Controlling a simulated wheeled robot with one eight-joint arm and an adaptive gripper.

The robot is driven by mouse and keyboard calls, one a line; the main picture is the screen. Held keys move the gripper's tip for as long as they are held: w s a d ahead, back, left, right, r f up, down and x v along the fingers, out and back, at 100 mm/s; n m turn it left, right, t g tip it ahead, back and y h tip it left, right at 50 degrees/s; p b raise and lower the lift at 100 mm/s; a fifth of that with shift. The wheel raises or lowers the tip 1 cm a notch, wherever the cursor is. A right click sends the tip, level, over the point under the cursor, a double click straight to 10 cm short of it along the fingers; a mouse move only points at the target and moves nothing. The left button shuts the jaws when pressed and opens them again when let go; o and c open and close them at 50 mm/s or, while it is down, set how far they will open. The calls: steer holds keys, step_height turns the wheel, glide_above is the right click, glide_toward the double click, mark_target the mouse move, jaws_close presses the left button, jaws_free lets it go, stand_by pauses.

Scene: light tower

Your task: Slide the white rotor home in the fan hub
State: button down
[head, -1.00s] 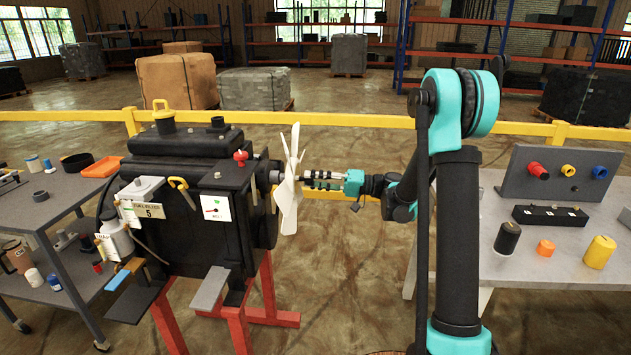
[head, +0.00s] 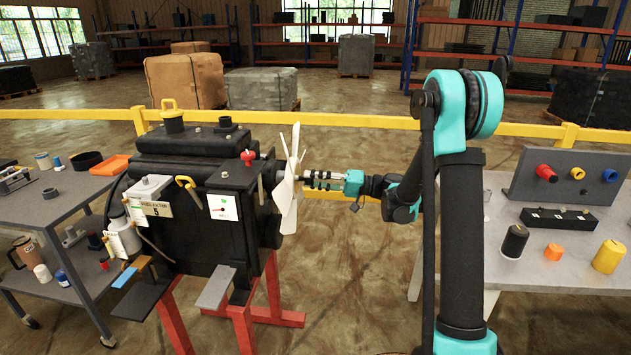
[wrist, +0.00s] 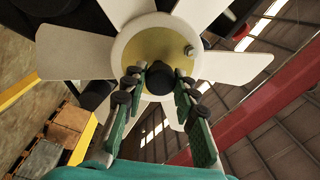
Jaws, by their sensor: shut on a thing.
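The white rotor (head: 289,207) is a bladed fan standing upright at the right side of the black engine. It also shows in the wrist view (wrist: 75,56), with a gold centre disc and a dark central boss (wrist: 158,76). The dark fan hub (head: 268,177) juts from the engine just left of the rotor; the rotor hides its end, so I cannot tell how deep the rotor sits on it. My gripper (head: 305,180) comes from the right, level with the hub. In the wrist view its fingers (wrist: 160,82) are shut on the rotor's central boss.
The black engine (head: 190,240) stands on red legs. A yellow rail (head: 345,120) runs behind. A grey cart (head: 60,215) with parts is at left. A grey table (head: 560,275) with coloured caps is at right.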

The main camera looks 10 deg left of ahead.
steer(key=shift+a, duration=0.2)
steer(key=c, duration=1.1)
jaws_free()
steer(key=shift+d, duration=0.15)
steer(key=d, duration=1.1)
steer(key=s+d+f+m+t+h, duration=0.2)
steer(key=s+f+m+h, duration=0.1)
steer(key=s+f+h, duration=0.8)
steer(key=s+d+f+h, duration=0.2)
steer(key=s+d, duration=0.3)
steer(key=s+d+f+m+t+h, duration=0.1)
steer(key=s+d+f+h, duration=0.1)
steer(key=s+d, duration=0.3)
steer(key=s+d+f+h, duration=0.2)
steer(key=s+d+h, duration=0.1)
steer(key=s+d, duration=0.3)
steer(key=shift+s+f+t+h, duration=0.2)
steer(key=shift+t+h, duration=0.1)
steer(key=shift+t, duration=0.1)
